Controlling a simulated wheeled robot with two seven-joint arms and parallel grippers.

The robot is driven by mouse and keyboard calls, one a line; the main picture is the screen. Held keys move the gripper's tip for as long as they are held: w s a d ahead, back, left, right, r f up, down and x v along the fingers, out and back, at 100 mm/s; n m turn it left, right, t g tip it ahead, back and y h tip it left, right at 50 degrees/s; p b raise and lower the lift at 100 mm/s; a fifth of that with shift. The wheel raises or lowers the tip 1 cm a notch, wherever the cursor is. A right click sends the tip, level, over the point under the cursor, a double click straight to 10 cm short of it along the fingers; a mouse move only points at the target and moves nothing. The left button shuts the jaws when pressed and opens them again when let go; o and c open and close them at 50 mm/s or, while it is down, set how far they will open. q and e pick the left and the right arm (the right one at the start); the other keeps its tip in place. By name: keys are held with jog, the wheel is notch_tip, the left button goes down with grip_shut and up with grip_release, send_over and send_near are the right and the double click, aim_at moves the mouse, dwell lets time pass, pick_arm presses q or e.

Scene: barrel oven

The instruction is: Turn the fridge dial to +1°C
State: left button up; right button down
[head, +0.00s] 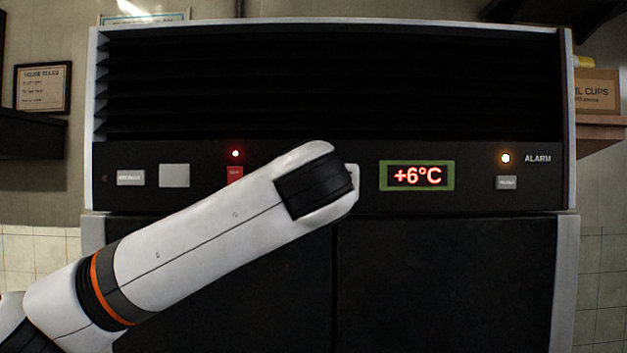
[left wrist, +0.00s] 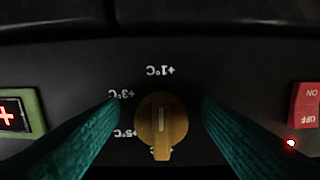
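The fridge dial (left wrist: 161,126) is a mustard-yellow knob on the black panel, seen in the left wrist view, where the lettering is upside down. A white line on it runs vertically, with the +1°C label (left wrist: 160,71) above the knob and a partly hidden label below. The +3°C (left wrist: 121,94) and +5°C labels lie to its left. My left gripper (left wrist: 160,102) is open, its teal fingers either side of the dial with gaps. The display (head: 417,176) reads +6°C. In the head view my left arm hides the dial and gripper. My right gripper is out of view.
A red switch (head: 235,174) with a lit red lamp (head: 235,153) sits left of my arm on the panel. Dark vent slats (head: 330,85) are above and dark doors (head: 440,285) below.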

pick_arm(q)
jog(key=shift+r, duration=0.1)
jog(key=s+b, duration=0.6)
jog(key=s, duration=0.6)
